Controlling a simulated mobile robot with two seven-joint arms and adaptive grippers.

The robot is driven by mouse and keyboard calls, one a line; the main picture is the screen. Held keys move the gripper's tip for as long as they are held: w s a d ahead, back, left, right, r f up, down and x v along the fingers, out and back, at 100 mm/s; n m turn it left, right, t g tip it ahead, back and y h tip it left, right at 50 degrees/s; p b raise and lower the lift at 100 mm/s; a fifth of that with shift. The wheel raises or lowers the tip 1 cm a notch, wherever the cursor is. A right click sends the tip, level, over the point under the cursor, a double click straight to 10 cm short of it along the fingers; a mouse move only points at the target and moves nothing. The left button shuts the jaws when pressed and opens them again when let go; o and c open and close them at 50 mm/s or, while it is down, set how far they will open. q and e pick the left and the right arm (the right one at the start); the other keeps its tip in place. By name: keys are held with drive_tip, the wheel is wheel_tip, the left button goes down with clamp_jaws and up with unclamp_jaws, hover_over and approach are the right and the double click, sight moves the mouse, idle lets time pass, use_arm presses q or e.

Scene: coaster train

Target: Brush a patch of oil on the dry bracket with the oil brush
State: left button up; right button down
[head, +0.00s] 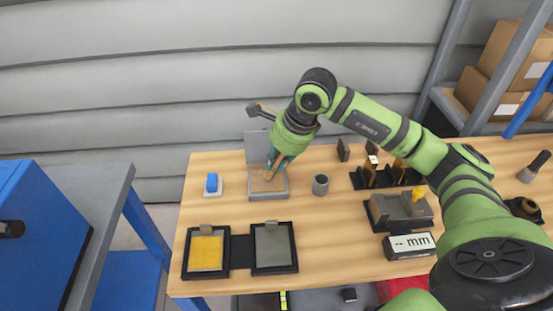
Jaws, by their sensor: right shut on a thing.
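My right gripper (278,160) reaches down from above at the back left of the wooden table. It is shut on a slim tan thing, which looks like the oil brush (270,173); its far end is hard to make out. Below it is a grey L-shaped piece (268,195) with a flat base, a tan top area and an upright plate behind, which may be the dry bracket. The brush tip is at or just above the tan area; I cannot tell if it touches. My left gripper is not in view.
A grey cup (320,185) stands right of the bracket, a blue block on a white base (212,184) left. In front lie a yellow panel (205,252) and a grey panel (273,247) in black frames. Black fixtures (388,175) and a "mm" display (409,245) stand right.

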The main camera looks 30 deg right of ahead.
drive_tip(key=shift+s+f+b, duration=0.1)
drive_tip(key=shift+f+b, duration=0.05)
drive_tip(key=shift+b, duration=0.15)
idle(1.0)
drive_tip(key=shift+r+p, duration=0.6)
drive_tip(key=shift+r, duration=0.35)
drive_tip(key=shift+r+p, duration=1.55)
drive_tip(key=shift+r, duration=1.15)
